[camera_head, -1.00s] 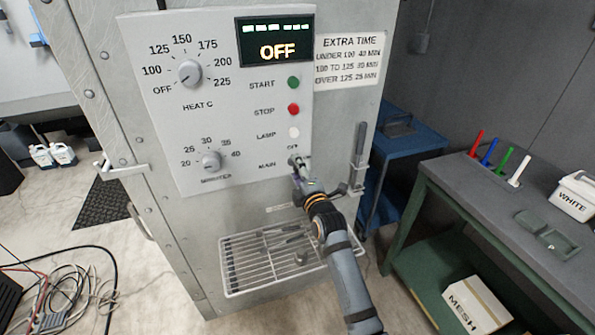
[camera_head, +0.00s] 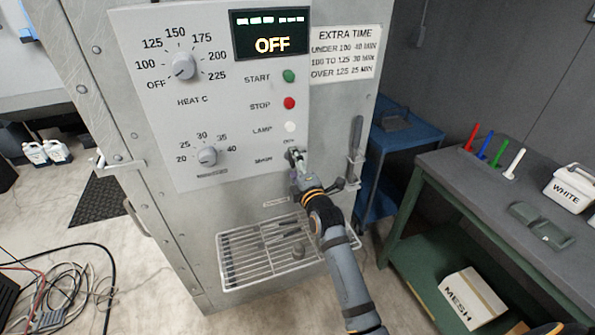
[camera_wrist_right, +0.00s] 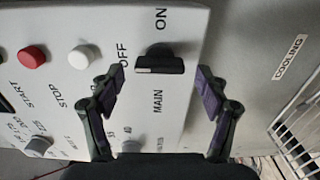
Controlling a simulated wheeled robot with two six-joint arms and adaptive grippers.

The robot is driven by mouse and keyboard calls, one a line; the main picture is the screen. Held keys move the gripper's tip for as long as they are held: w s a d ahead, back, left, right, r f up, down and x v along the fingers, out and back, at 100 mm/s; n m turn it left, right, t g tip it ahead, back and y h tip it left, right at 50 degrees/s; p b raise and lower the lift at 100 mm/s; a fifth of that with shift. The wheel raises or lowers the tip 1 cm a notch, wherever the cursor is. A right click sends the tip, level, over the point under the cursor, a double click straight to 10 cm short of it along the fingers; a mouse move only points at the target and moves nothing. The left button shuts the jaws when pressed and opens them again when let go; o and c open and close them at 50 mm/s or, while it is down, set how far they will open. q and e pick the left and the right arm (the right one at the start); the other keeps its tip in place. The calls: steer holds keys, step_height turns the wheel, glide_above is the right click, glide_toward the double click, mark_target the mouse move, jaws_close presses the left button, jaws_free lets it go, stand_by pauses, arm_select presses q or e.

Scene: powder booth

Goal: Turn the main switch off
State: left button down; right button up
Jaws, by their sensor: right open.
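The main switch (camera_wrist_right: 158,60) is a dark knob on the pale control panel, with OFF and ON labels beside it. In the wrist view its bar lies across the picture, with a white mark at the end towards OFF. My right gripper (camera_wrist_right: 161,88) is open. Its two fingers stand on either side of the switch, with visible gaps, and the knob shows just beyond their tips. In the head view the right gripper (camera_head: 297,157) is at the panel's lower right and largely hides the switch. My left gripper is not in view.
The panel (camera_head: 150,100) carries a heat dial (camera_head: 183,66), a minutes dial (camera_head: 207,156), green and red buttons, and a display reading OFF. A wire rack (camera_head: 235,285) juts out below. A door handle (camera_head: 355,150) is right of the gripper. A green workbench (camera_head: 440,170) stands further right.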

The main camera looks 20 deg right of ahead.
steer(key=s, duration=1.1)
steer(key=shift+s+d, duration=0.2)
steer(key=shift+s, duration=0.1)
step_height(320, 180, down, 27)
steer(key=s+m+g, duration=0.3)
steer(key=m+g, duration=0.3)
steer(key=s+d+f+m+g, duration=0.1)
steer(key=s+f+m+g, duration=0.1)
steer(key=s+f, duration=0.55)
steer(key=s+d+f+m+g, duration=0.15)
steer(key=s+f, duration=0.25)
steer(key=f, duration=0.7)
steer(key=s+d+f+m+g, duration=0.2)
steer(key=s+f, duration=0.3)
steer(key=s, duration=0.4)
steer(key=s+d+f+m+g+h, duration=0.1)
steer(key=s+d+f+m+g, duration=0.1)
steer(key=s, duration=0.8)
steer(key=s+d+f+m+g, duration=0.2)
steer(key=s+f+m, duration=0.3)
steer(key=s+f, duration=0.3)
steer(key=shift+s+f+g, duration=0.35)
steer(key=shift+s+g, duration=0.3)
steer(key=shift+s, duration=0.5)
